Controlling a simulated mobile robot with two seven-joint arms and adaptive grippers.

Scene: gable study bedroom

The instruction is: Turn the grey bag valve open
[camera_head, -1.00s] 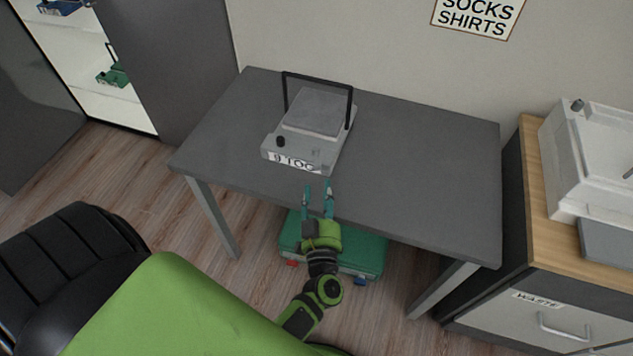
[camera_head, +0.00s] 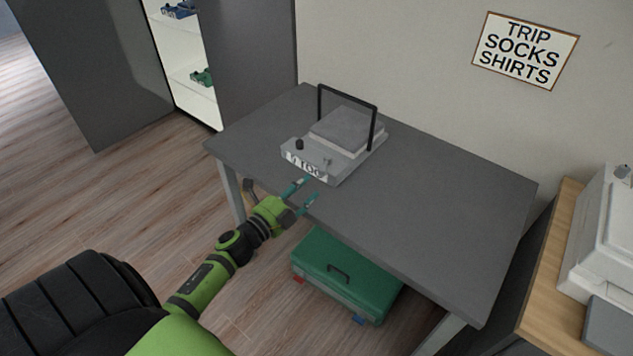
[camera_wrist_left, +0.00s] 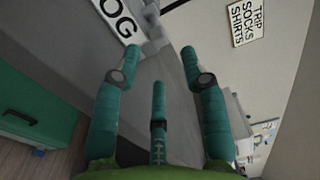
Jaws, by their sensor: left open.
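The grey bag (camera_head: 350,132), a flat box-like case with a black hoop handle, lies on the dark grey desk. Its front has a partly readable label ending in "TOG", a black knob (camera_head: 299,144) at the left and a small grey fitting (camera_head: 327,161) at the right. I cannot tell for certain which is the valve. My left gripper (camera_head: 311,189) is open and empty at the desk's front edge, just in front of the label and apart from the bag. In the left wrist view, the label (camera_wrist_left: 119,18) shows beyond the open fingers (camera_wrist_left: 160,60). My right gripper is not in view.
The desk (camera_head: 440,205) is clear right of the bag. A green case (camera_head: 345,272) lies on the floor under it. A white appliance (camera_head: 605,235) stands on a wooden-topped cabinet at the right. An open cupboard (camera_head: 190,70) stands at the back left. A sign (camera_head: 524,50) hangs above.

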